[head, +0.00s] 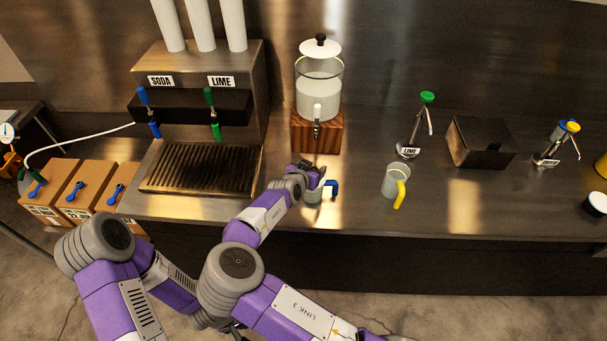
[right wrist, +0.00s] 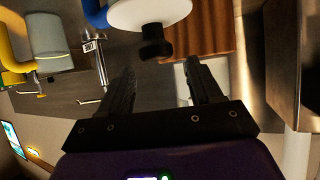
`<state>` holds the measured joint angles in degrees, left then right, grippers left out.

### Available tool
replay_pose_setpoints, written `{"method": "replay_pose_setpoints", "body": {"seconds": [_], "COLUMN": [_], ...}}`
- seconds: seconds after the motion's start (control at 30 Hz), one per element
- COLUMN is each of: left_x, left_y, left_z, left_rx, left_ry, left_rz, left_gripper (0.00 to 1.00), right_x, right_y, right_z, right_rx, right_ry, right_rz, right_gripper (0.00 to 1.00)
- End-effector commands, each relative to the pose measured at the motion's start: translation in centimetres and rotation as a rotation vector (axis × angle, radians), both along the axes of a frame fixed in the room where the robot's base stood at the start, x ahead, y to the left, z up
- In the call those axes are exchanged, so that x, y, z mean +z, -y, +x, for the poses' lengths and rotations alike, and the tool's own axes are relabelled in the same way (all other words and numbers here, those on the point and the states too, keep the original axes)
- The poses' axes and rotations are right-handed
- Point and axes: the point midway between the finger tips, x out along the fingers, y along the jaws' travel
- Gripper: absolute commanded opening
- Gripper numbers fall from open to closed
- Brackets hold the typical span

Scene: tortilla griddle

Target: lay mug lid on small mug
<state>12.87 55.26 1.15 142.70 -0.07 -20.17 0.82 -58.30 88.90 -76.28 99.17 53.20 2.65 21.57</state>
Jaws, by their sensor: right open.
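The small mug (head: 334,187) with a blue handle stands near the counter's front edge, partly hidden by my right gripper (head: 318,174) in the head view. In the right wrist view its blue handle (right wrist: 95,12) shows at the top. The mug lid (right wrist: 172,9), a white disc with a black knob, shows beside that handle and appears to rest on the mug; its seating is hidden. My right gripper (right wrist: 160,66) is open and empty. The knob is just past the fingertips, in line with the gap. My left gripper is not visible.
A larger mug (head: 391,182) with a yellow handle stands to the right. A glass dispenser on a wooden base (head: 317,133) stands behind the small mug. The drip tray (head: 203,168) is to the left. A lime pump (head: 409,151) and metal box (head: 480,142) stand farther right.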

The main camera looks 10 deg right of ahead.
Motion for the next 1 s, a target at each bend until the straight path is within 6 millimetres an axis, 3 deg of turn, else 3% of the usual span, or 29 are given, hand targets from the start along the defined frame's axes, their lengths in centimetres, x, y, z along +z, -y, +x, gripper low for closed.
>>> {"method": "replay_pose_setpoints", "body": {"seconds": [0.2, 0.4, 1.0], "left_x": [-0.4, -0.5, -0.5], "left_y": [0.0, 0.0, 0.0], "left_z": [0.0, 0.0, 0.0], "left_rx": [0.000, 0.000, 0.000], "left_ry": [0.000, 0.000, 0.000], "left_rz": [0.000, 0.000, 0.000], "left_gripper": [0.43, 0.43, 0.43], "right_x": [2.3, 3.6, 4.1], "right_y": [-2.6, -4.0, -4.4], "right_z": [-3.4, -5.4, -6.1], "right_rx": [0.003, 0.001, -0.001], "right_ry": [0.001, 0.001, 0.001], "right_rz": [-0.002, -0.003, -0.001], "right_gripper": [0.64, 0.64, 0.64]}}
